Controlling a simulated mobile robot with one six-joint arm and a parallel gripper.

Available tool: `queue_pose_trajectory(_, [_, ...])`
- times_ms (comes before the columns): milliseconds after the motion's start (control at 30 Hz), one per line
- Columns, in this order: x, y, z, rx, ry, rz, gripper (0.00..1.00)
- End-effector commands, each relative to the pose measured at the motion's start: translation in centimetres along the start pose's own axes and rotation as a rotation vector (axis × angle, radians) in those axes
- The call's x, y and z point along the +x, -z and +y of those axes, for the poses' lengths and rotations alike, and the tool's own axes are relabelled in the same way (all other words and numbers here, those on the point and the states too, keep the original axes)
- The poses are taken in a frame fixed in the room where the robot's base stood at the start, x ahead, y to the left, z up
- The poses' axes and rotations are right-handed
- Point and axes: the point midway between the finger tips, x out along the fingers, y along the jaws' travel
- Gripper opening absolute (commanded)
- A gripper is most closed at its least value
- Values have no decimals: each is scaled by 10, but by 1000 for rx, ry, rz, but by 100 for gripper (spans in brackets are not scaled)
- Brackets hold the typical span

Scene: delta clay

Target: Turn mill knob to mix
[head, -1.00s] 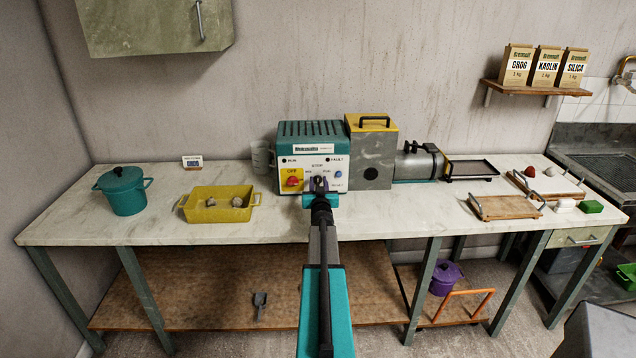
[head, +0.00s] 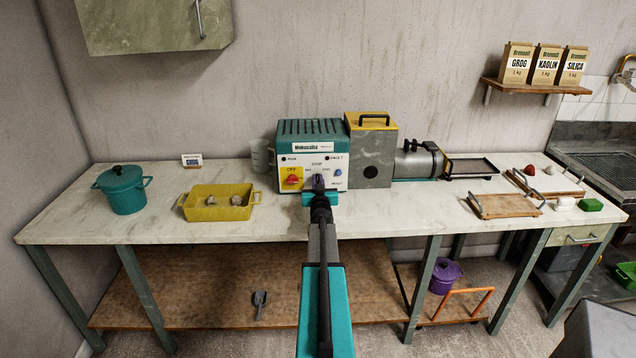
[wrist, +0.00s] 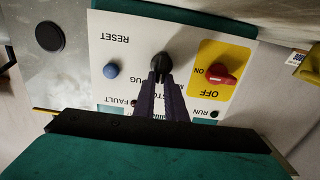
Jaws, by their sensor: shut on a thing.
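The mill's control box is a teal housing (head: 312,131) with a white front panel in the middle of the bench. In the wrist view the panel (wrist: 130,32) appears upside down. The black mode knob (wrist: 160,64) sits between a blue reset button (wrist: 111,70) and a red OFF/ON switch (wrist: 222,77). My gripper (wrist: 160,78) is shut on the knob with its dark purple fingers. In the head view my gripper (head: 318,184) is at the panel and covers most of the knob. The knob's pointer and the MIX mark cannot be read clearly.
The red switch (head: 292,180) is close left of my fingers. The grey mill body (head: 370,152) with its yellow lid stands right of the panel. A yellow tray (head: 218,213) and a teal pot (head: 124,190) are to the left. The bench front is otherwise clear there.

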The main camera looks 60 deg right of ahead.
Motion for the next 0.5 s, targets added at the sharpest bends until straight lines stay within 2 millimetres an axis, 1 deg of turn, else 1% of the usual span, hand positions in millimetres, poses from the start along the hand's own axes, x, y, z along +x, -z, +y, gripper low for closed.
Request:
queue_pose_trajectory(267, [0, -3, -1, -78, 0, 2, 0])
queue_pose_trajectory(500, [0, -4, -3, -198, 0, 2, 0])
